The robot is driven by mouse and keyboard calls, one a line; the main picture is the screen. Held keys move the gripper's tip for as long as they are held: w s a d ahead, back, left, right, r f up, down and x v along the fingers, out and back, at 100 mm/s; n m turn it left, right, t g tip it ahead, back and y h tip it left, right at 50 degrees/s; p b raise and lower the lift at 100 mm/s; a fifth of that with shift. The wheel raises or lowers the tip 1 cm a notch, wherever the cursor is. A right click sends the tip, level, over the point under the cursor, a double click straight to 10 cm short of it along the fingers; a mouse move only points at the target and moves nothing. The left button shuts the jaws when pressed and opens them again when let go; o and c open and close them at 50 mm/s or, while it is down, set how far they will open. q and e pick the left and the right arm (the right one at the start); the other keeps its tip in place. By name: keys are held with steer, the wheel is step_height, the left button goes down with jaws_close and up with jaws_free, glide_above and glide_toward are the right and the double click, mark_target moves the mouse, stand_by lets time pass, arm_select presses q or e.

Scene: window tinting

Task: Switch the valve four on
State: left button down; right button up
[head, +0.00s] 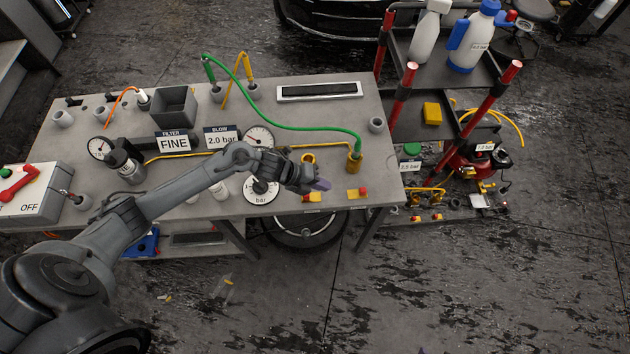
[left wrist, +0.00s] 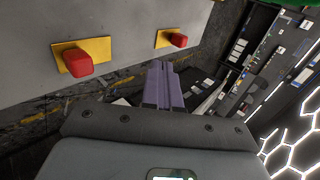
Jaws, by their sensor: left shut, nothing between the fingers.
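Two small red valve knobs on yellow plates sit near the front right edge of the grey bench. In the head view one knob (head: 316,197) is just below my left gripper (head: 321,185) and the other knob (head: 363,191) is to its right. The left wrist view shows a larger knob (left wrist: 78,62) at left and another knob (left wrist: 178,40) at top centre. My left gripper's purple fingers (left wrist: 164,86) are shut, empty and apart from both knobs. No number is readable on the knobs, so I cannot tell which is valve four. My right gripper is out of view.
The bench (head: 340,112) carries gauges, a grey bin (head: 175,106) and a green hose (head: 290,126) ending at a yellow fitting (head: 354,162). A cart with bottles (head: 427,35) stands right.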

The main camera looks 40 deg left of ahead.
arm_select(q)
steer(key=shift+v, duration=1.35)
